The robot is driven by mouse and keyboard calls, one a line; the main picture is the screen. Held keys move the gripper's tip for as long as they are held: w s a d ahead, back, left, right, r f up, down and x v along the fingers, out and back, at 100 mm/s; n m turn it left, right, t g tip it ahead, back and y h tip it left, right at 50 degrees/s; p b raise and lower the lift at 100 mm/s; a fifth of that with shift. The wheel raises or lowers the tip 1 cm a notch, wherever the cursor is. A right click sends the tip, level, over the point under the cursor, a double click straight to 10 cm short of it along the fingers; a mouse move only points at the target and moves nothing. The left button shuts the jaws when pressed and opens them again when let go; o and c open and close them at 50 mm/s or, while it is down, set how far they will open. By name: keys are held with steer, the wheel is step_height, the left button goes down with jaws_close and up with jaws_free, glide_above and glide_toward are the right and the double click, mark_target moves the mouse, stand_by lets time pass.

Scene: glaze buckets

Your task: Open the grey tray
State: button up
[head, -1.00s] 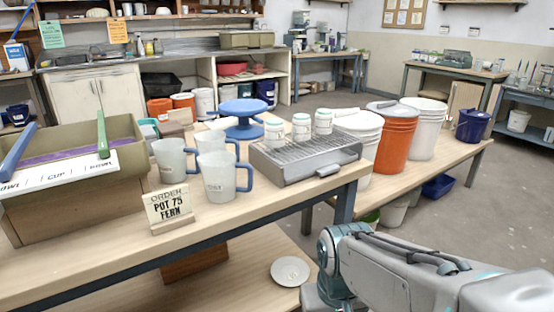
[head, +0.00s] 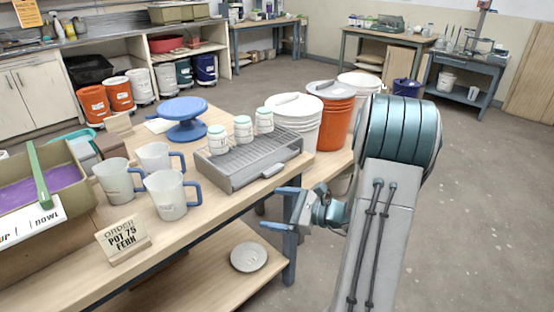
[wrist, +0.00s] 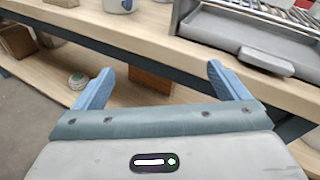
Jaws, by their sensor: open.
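The grey tray (head: 240,181) is a shallow grey unit under a wire rack, at the right end of the wooden table, with a small light handle (head: 272,171) on its front. It looks closed. In the wrist view, the tray front (wrist: 215,30) and its handle (wrist: 267,62) show at the upper right. My gripper (head: 276,208) has its blue fingers apart and nothing between them. It is in front of the table edge, lower than the handle and apart from it. It also shows in the wrist view (wrist: 160,70).
Three lidded jars (head: 243,130) stand on the rack. Mugs (head: 169,196) and an order card (head: 123,242) stand to the left. Large buckets (head: 332,112) stand behind on the right. A round plate (head: 248,257) lies on the lower shelf. The floor at right is clear.

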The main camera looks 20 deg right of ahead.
mark_target(276, 170)
steer(key=w+d+m+t+h+p, duration=0.15)
steer(key=d+m+t+h, duration=0.45)
steer(key=d, duration=0.6)
steer(key=shift+m+g+y, duration=0.3)
steer(key=shift+m+y, duration=0.2)
steer(key=x, duration=1.3)
steer(key=shift+w+a, duration=0.25)
steer(key=shift+w, duration=0.05)
